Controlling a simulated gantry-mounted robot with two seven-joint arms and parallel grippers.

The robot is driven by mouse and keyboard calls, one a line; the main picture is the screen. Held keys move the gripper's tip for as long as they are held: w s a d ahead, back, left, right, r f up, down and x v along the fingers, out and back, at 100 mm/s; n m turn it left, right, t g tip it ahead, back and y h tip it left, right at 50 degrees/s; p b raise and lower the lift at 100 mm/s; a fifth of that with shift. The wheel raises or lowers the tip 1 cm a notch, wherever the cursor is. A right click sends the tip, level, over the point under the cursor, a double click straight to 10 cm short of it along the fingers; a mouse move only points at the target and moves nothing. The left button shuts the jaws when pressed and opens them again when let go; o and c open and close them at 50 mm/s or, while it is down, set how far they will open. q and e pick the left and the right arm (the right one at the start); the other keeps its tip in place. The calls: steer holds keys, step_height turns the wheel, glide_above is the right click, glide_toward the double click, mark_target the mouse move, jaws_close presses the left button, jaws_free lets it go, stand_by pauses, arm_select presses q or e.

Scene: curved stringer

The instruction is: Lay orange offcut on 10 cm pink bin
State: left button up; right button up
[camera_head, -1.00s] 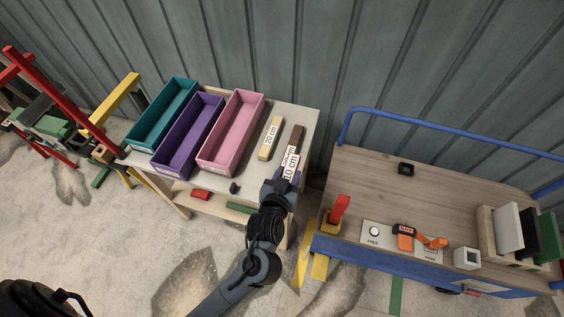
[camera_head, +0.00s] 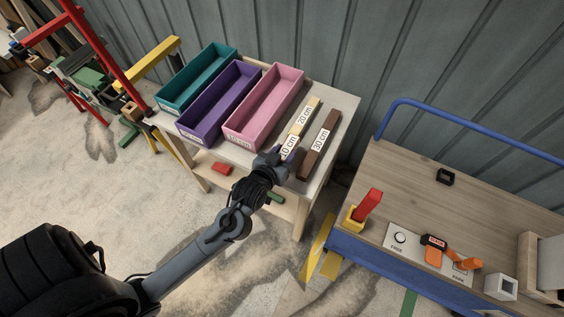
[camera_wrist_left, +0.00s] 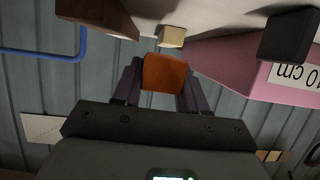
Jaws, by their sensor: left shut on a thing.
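My left gripper (camera_head: 284,160) is shut on the orange offcut, a short block with a white "10 cm" label (camera_head: 289,148) in the head view. In the left wrist view the orange offcut's end (camera_wrist_left: 164,74) sits between the two fingers. The fingers hide part of it. The pink bin (camera_head: 284,107) stands on the table, to the left of the gripper. In the left wrist view the pink bin (camera_wrist_left: 225,60) is at the right, its "10 cm" label upside down. The offcut is outside the bin, near its front right corner. My right gripper is not in view.
Purple (camera_head: 215,105) and teal (camera_head: 195,80) bins stand left of the pink one. A yellowish "20 cm" block (camera_head: 304,115) and a brown "30 cm" block (camera_head: 321,143) lie right of it. A blue-railed cart (camera_head: 440,205) stands at the right.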

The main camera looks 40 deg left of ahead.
arm_select(q)
steer(key=shift+a+f, duration=0.25)
steer(key=shift+a, duration=0.05)
steer(key=shift+s+f+b, duration=0.1)
steer(key=shift+f+b, duration=0.9)
steer(key=shift+f, duration=1)
steer(key=shift+r, duration=0.1)
steer(key=o, duration=1.1)
